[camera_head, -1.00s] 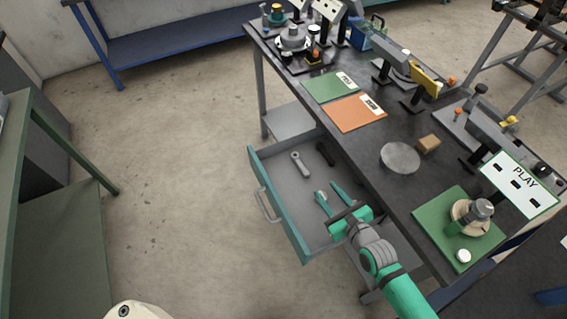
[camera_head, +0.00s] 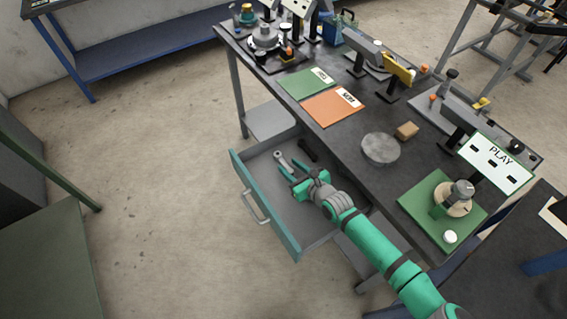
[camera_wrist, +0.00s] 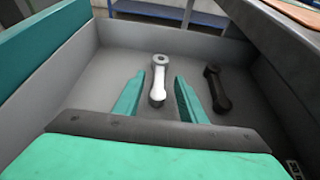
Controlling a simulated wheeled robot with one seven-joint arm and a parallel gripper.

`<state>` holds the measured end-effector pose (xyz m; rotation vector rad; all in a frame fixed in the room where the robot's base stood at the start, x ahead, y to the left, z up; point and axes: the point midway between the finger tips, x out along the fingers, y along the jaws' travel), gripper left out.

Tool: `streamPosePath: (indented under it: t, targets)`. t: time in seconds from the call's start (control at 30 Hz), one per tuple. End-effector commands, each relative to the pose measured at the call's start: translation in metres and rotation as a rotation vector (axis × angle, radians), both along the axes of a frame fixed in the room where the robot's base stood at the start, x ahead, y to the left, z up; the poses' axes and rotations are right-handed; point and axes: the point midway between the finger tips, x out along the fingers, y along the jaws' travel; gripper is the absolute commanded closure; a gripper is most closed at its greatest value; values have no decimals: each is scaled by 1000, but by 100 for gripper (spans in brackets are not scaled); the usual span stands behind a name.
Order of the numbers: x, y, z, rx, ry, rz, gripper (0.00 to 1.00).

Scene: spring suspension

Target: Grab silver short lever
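The silver short lever (camera_wrist: 159,80) lies on the floor of the open drawer, with a ring at its far end. It also shows in the head view (camera_head: 282,161), just beyond my fingertips. My gripper (camera_wrist: 158,92) is open, with its two teal fingers spread apart. In the wrist view the lever's near end lies between the fingers, with gaps on both sides. In the head view my gripper (camera_head: 288,176) is inside the drawer area, and I cannot tell its height above the floor.
A black lever (camera_wrist: 216,90) lies to the right in the same drawer (camera_head: 264,205). The drawer walls stand close around my gripper. The workbench (camera_head: 345,140) overhangs on the right, carrying a green mat (camera_head: 305,88), an orange mat (camera_head: 331,108) and a round grey disc (camera_head: 380,148).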

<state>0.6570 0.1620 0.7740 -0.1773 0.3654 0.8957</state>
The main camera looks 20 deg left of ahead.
Motion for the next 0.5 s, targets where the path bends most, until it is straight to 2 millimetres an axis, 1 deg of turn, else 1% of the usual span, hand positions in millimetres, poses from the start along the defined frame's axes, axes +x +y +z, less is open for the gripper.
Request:
streamPosePath:
  t: [0.07,0.2,0.33,0.5]
  targets:
    - [5,11,-5,-1,1,3,62]
    - [14,21,-10,-1,0,2,62]
    - [17,25,-12,-1,-1,3,62]
    - [17,25,-12,-1,-1,3,62]
